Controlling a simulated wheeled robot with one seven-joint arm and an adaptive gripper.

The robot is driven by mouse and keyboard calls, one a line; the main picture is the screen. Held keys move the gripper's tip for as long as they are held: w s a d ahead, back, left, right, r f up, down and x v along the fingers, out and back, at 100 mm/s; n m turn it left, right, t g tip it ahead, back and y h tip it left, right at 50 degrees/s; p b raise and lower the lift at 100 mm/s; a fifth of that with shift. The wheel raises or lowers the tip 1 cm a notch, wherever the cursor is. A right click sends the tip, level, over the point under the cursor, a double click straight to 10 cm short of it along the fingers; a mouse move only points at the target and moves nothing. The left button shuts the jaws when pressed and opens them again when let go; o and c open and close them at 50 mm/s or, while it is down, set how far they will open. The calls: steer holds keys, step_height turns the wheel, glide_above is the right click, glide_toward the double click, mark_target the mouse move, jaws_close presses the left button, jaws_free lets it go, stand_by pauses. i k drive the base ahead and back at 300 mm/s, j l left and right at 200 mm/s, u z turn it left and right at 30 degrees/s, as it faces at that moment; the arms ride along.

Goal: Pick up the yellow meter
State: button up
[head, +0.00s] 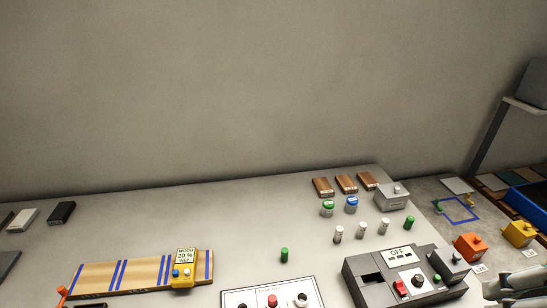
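The yellow meter (182,281) sits on the right part of a wooden board (97,277) with blue stripes, on the grey table at lower left. Its upright display reads "WOOD 20 %", with a smaller line below that seems to say "WET". A blue and a pale knob show on its front. Nothing touches the meter from above. Grey metal parts, seemingly of my arm, show at the bottom right corner, far to the right of the meter. My gripper's fingertips are not in view.
A dark device marked "OFF" (376,290) and a white panel (240,299) stand right of the board. Several small cylinders, wooden blocks (346,184) and a grey box (391,197) are farther back. An orange-tipped tool (62,292) lies near the board's left end.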

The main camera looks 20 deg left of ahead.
mark_target(186, 258)
steer(key=j+u, duration=0.1)
steer(key=u, duration=1.35)
steer(key=l+u, duration=0.1)
steer(key=l, duration=0.15)
